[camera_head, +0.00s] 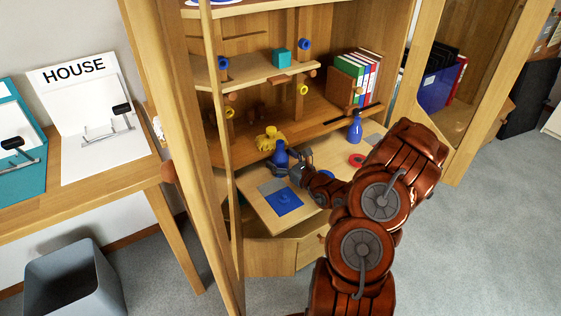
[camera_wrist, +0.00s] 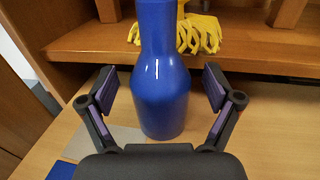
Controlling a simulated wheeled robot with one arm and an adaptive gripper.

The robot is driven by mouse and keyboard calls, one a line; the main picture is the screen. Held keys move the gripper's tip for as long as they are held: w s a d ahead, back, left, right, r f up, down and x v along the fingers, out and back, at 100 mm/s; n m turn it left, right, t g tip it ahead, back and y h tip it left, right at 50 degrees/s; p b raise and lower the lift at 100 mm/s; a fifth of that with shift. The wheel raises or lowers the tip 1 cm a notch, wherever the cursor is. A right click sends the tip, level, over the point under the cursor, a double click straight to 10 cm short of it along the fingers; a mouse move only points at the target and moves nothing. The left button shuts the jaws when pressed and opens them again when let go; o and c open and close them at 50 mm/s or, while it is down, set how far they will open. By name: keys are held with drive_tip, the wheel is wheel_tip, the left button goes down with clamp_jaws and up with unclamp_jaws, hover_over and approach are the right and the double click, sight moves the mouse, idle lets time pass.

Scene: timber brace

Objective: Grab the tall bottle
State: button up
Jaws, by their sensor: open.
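A blue bottle (camera_head: 281,155) stands upright on the desk surface of the cabinet. In the wrist view the blue bottle (camera_wrist: 160,85) fills the middle, with its top cut off by the frame edge. My gripper (camera_head: 296,167) is right beside it, low over the desk. In the wrist view my open gripper (camera_wrist: 161,88) has one finger on each side of the bottle, with gaps showing at both sides. A second blue bottle (camera_head: 355,128) stands farther right on the desk, apart from my gripper.
A yellow fringed object (camera_head: 269,138) sits behind the near bottle. A blue square (camera_head: 284,201) lies at the desk's front, and a red ring (camera_head: 357,160) lies to the right. A shelf (camera_head: 250,73) overhangs the back.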

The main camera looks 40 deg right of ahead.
drive_tip(key=shift+c, duration=0.2)
drive_tip(key=c, duration=1.3)
drive_tip(key=shift+c, duration=0.3)
drive_tip(key=shift+r, duration=0.15)
